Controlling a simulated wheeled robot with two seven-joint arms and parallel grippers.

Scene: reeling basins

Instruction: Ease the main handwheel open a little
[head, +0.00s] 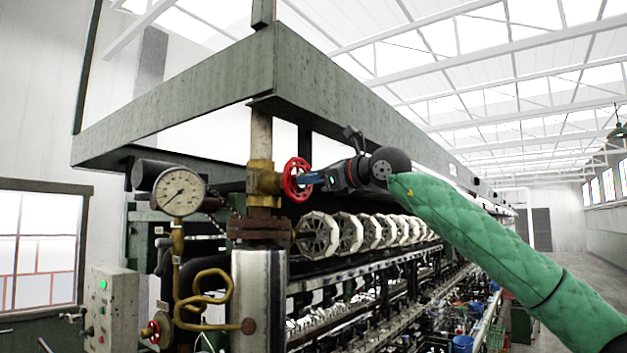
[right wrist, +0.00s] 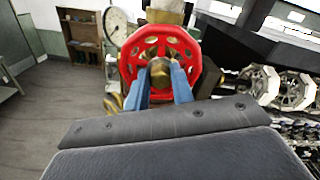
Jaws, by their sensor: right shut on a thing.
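The main handwheel (head: 297,180) is a red wheel on the brass valve (head: 262,181) of the upright pipe, high on the machine. In the right wrist view the red wheel (right wrist: 161,42) faces me, with a round brass hub at its middle. My right gripper (head: 314,179) reaches it from the right in the head view. In the right wrist view its two blue fingers (right wrist: 160,82) lie on either side of the hub and are shut on the wheel. The fingertips are partly hidden at the wheel. My left gripper is in neither view.
A pressure gauge (head: 181,191) stands left of the valve. A smaller red handwheel (head: 151,331) and a control box (head: 111,308) are lower left. A row of pale reels (head: 348,233) runs behind the wheel. A green beam (head: 274,62) passes above my arm.

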